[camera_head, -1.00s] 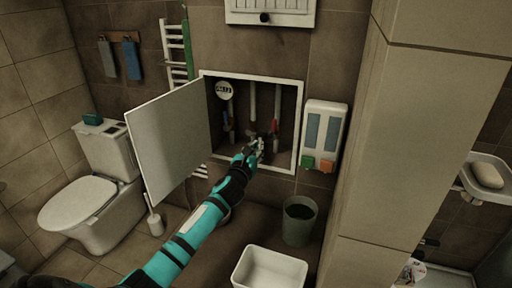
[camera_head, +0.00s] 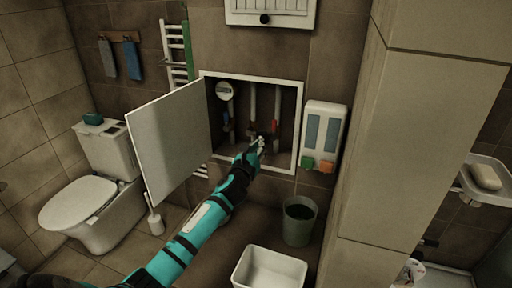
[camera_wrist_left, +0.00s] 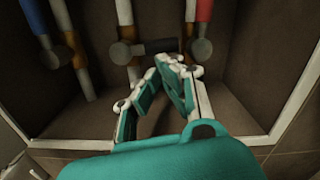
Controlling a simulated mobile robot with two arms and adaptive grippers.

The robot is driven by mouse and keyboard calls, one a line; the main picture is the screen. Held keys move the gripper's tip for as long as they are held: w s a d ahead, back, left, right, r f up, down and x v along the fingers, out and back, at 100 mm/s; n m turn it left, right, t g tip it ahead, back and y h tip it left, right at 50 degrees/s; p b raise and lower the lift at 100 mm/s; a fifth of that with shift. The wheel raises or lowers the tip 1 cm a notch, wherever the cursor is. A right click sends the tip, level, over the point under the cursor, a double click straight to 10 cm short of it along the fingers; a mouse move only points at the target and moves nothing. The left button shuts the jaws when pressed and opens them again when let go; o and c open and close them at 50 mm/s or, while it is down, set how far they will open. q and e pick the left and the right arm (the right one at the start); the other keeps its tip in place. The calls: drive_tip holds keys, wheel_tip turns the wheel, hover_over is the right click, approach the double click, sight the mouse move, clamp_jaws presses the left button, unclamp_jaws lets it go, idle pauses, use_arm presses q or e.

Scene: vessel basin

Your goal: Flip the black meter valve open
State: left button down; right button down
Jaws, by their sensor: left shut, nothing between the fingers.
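The black meter valve handle (camera_wrist_left: 158,46) lies roughly horizontal across the middle pipe in the left wrist view. A round grey knob (camera_wrist_left: 120,52) is at its left end. My left gripper (camera_wrist_left: 172,66) is shut and empty, its fingertips just below the handle; I cannot tell whether they touch it. In the head view the left gripper (camera_head: 262,141) reaches into the open wall niche (camera_head: 239,168) and hides most of the valve. A round meter (camera_head: 224,91) sits at the niche's upper left. My right gripper is not in view.
The niche's white door (camera_head: 170,140) stands open to the left. A blue pipe (camera_wrist_left: 35,14) and a red pipe (camera_wrist_left: 204,10) flank the middle one. A soap dispenser (camera_head: 324,135) hangs to the right; a bin (camera_head: 299,222) and a white basin (camera_head: 268,270) stand below.

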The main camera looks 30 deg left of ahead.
use_arm(q)
drive_tip(key=r+n, duration=0.1)
drive_tip(key=n+p, duration=0.1)
drive_tip(key=n, duration=0.1)
drive_tip(key=shift+d+r+n, duration=0.3)
drive_tip(key=shift+r, duration=0.05)
drive_tip(key=shift+w+r+p, duration=0.1)
drive_tip(key=shift+r+p, duration=0.2)
drive_tip(key=shift+p, duration=0.15)
drive_tip(key=shift+r, duration=0.2)
drive_tip(key=shift+f, duration=0.1)
idle(0.3)
